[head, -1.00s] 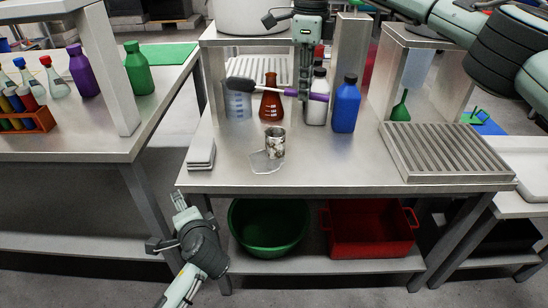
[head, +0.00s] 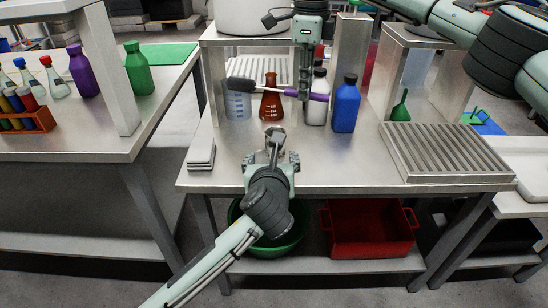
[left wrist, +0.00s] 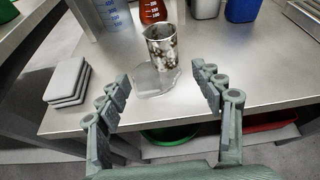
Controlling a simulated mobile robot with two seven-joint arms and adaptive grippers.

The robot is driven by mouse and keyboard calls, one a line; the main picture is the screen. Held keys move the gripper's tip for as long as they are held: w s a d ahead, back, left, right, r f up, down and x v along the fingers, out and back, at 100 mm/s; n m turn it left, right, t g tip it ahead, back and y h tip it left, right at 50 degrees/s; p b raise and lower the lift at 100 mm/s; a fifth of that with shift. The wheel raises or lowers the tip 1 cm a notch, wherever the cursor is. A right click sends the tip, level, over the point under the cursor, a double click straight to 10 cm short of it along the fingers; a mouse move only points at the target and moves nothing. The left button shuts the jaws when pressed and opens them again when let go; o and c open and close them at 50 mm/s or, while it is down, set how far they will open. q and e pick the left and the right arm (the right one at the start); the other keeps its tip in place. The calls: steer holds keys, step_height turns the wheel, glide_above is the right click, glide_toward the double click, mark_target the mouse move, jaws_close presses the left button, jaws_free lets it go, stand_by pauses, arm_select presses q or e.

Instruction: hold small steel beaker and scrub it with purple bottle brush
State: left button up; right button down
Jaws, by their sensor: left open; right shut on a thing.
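The small steel beaker (left wrist: 162,48), smeared with dark and pale dirt, stands upright on the steel table. In the head view my left gripper (head: 277,158) partly hides it. My left gripper (left wrist: 161,78) is open, its fingers spread on the near side of the beaker and apart from it. The bottle brush has a dark grey bristle head (head: 241,84) and a purple handle (head: 318,97). My right gripper (head: 304,92) is shut on it and holds it roughly level above the table, bristles to the left.
A clear puddle-like patch (left wrist: 150,82) lies under the beaker. Stacked grey pads (head: 201,153) lie left; a slatted rack (head: 440,153) lies right.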

arm_select(q)
steer(key=shift+w+d+r+m, duration=0.1)
steer(key=shift+d+m, duration=0.15)
steer(key=shift+m, duration=0.05)
steer(key=shift+w, duration=0.25)
steer(key=x, duration=1.1)
steer(key=shift+w, duration=0.15)
steer(key=shift+c, duration=0.2)
steer(key=c, duration=1.4)
steer(key=shift+o, duration=0.2)
arm_select(e)
steer(key=shift+r, duration=0.1)
